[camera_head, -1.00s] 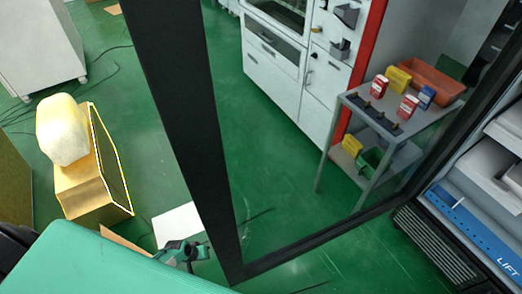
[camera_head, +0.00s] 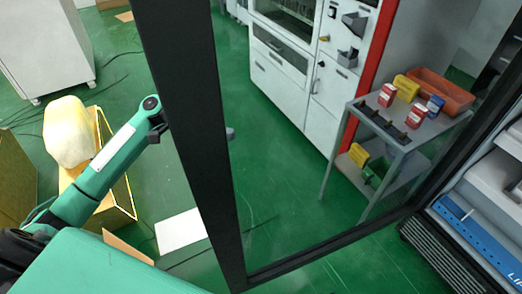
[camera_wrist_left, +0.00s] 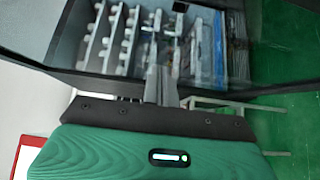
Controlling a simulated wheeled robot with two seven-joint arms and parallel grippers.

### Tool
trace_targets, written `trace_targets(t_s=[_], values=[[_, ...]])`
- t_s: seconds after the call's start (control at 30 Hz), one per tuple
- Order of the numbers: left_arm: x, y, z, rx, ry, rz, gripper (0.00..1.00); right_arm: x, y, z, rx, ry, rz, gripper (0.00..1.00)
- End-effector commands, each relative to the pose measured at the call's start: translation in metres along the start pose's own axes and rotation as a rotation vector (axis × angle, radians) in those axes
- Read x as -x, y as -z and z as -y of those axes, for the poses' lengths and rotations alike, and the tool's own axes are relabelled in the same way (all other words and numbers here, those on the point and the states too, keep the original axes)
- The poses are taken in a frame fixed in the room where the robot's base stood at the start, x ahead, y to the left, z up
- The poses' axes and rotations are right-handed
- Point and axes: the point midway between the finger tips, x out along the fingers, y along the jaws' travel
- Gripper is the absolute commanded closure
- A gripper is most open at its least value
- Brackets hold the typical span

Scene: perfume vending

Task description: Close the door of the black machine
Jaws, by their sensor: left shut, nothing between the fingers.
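The black machine's door stands wide open, a glass pane in a thick black frame (camera_head: 190,130) crossing the middle of the head view. The black machine (camera_head: 440,255), with its white and blue shelf edges, is at the lower right. My left arm reaches up from the lower left, and its far part passes behind the door frame. A small grey tip, probably my left gripper (camera_head: 230,133), shows just past the frame through the glass. In the left wrist view my left gripper (camera_wrist_left: 161,82) is shut and empty, in front of a dark frame edge and stocked shelves (camera_wrist_left: 150,40). Contact cannot be told. My right gripper is out of view.
Through the glass stand a white machine (camera_head: 300,80) with a red edge and a grey table (camera_head: 400,130) with boxes and an orange bin (camera_head: 440,90). A yellow open box (camera_head: 115,195) is at the left. Green floor (camera_head: 300,210) lies clear between.

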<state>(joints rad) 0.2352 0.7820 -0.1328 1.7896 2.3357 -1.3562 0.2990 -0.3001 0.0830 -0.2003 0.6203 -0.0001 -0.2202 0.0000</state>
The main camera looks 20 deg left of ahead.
Motion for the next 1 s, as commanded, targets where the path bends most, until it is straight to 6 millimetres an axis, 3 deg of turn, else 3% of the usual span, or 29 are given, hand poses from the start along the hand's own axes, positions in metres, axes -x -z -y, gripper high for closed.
trace_targets(t_s=[0.17, 0.57, 0.73, 1.0], values=[[-0.020, -0.002, -0.006, -0.001, -0.007, 0.010, 1.00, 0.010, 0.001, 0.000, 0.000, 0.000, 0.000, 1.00], [-0.103, -0.002, -0.008, -0.001, -0.007, 0.008, 1.00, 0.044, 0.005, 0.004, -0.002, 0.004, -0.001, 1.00], [-0.118, -0.021, -0.006, 0.002, -0.005, 0.007, 1.00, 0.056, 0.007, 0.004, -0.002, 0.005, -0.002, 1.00], [-0.127, -0.030, -0.003, -0.001, -0.004, 0.005, 1.00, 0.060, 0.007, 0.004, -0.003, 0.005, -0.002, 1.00]])
